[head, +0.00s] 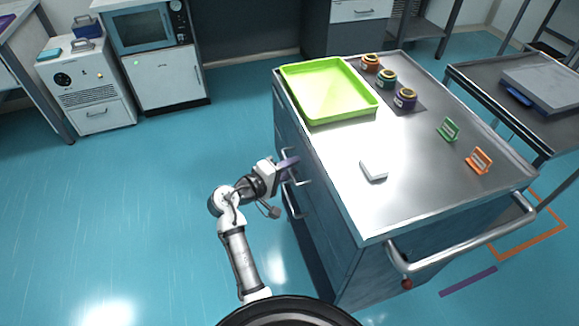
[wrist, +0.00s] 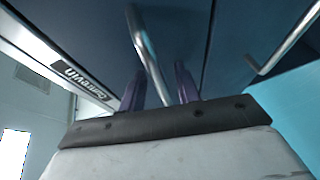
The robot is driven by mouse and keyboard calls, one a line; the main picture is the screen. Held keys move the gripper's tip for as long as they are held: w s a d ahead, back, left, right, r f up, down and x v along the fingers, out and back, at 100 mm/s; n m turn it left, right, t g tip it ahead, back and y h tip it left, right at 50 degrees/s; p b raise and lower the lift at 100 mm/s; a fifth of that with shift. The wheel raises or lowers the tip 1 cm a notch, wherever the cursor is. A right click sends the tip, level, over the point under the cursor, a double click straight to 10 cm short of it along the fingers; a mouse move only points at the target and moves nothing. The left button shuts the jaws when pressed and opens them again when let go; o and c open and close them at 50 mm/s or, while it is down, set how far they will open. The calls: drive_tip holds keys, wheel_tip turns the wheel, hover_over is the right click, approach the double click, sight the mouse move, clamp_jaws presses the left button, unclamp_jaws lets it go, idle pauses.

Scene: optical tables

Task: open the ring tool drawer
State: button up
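A blue tool cart (head: 325,235) with a steel top stands to the right of my arm in the head view. Its left side carries several bar handles, including a lower one (head: 296,207). The drawers look closed. My gripper (head: 289,166) is at the upper handles, its purple fingers beside the cart side. In the wrist view my gripper (wrist: 159,88) has its two purple fingers apart, with a metal bar handle (wrist: 147,50) passing between them. Gaps show on both sides of the bar. A dark label (wrist: 83,80) is on a panel to the left; I cannot tell which drawer it marks.
A green tray (head: 328,92), several coloured jars (head: 387,78), a white block (head: 373,171) and small green (head: 448,129) and orange (head: 479,160) stands are on the cart top. A push handle (head: 465,243) sticks out at the near end. The floor left of the cart is clear.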

clamp_jaws()
drive_tip(key=shift+a, duration=0.1)
idle(0.3)
